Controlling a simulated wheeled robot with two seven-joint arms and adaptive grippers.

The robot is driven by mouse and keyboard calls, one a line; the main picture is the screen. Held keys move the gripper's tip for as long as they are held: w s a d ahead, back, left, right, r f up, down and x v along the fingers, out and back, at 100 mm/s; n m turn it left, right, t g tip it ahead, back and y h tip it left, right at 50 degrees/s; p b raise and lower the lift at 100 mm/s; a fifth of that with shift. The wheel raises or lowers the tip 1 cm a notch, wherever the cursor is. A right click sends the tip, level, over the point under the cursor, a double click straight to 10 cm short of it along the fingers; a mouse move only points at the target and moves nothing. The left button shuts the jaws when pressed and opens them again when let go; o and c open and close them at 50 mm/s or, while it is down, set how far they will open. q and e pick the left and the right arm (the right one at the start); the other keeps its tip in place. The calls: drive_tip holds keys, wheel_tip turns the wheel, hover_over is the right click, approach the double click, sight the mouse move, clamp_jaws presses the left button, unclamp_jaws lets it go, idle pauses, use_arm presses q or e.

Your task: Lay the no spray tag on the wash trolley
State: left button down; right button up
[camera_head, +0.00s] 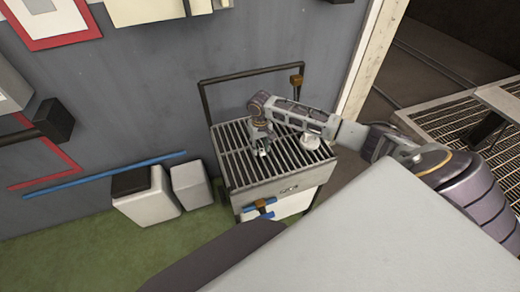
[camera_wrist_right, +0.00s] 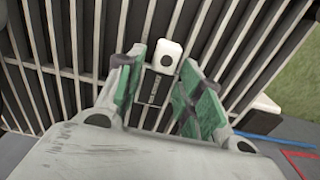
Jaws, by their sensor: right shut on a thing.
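The wash trolley (camera_head: 290,188) stands against the grey wall, with a slatted top and a dark push handle. My right gripper (camera_head: 262,148) is over the left-middle part of the slatted top, pointing down. In the right wrist view, my right gripper (camera_wrist_right: 163,95) has its green-padded fingers shut on the no spray tag (camera_wrist_right: 167,57), a small piece with a white end and a dark labelled body. The trolley slats (camera_wrist_right: 85,40) fill the background behind it. I cannot tell whether the tag touches the slats. My left gripper is not in view.
A whitish object (camera_head: 310,140) shows beside my right arm over the trolley top. Two pale bins (camera_head: 148,200) stand left of the trolley on green floor. A blue bar (camera_head: 95,177) runs along the wall. A metal grating (camera_head: 455,120) lies at right. Slats left of the gripper are bare.

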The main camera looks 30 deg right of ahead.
drive_tip(key=shift+f, duration=0.9)
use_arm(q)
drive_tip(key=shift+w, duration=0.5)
use_arm(e)
drive_tip(key=shift+f, duration=0.1)
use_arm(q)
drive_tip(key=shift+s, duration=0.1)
use_arm(e)
drive_tip(key=shift+f, duration=0.15)
drive_tip(key=o, duration=0.7)
drive_tip(key=shift+o, duration=0.3)
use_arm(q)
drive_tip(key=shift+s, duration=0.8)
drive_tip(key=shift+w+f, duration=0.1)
